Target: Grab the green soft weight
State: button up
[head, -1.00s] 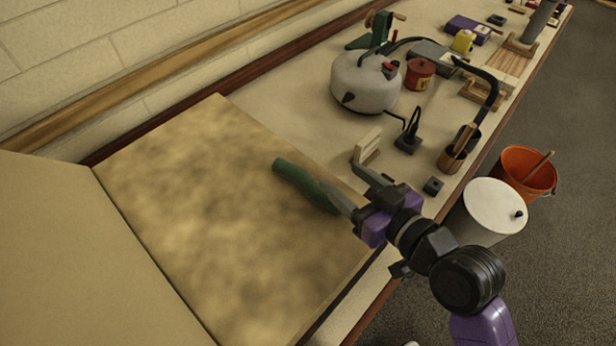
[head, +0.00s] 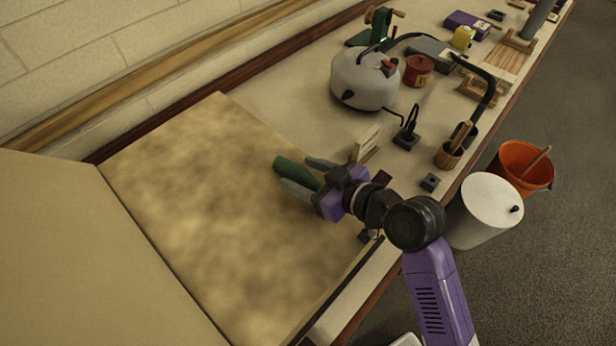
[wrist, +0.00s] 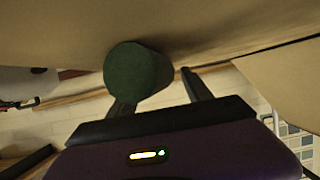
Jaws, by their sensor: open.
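The green soft weight (head: 292,169) is a dark green cylinder lying on the mottled tan board (head: 190,190) near its right edge. In the wrist view the weight (wrist: 136,72) shows its round end, close in front of my gripper and toward the left finger. My gripper (head: 297,174) is open, with its fingers around or just above the near part of the weight. In the wrist view the gripper (wrist: 158,92) has its right finger apart from the weight. Whether the left finger touches it I cannot tell.
A grey kettle (head: 364,80), a red tin (head: 418,70) and a small wooden stand (head: 366,144) stand on the bench to the right of the board. A white lidded bin (head: 486,210) and an orange bucket (head: 524,170) are off the bench's front side.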

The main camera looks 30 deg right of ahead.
jog(key=shift+w+a+f, duration=0.1)
jog(key=shift+w+f, duration=0.1)
jog(key=shift+w, duration=0.15)
jog(key=shift+c, duration=0.2)
jog(key=shift+r, duration=0.1)
grip_shut()
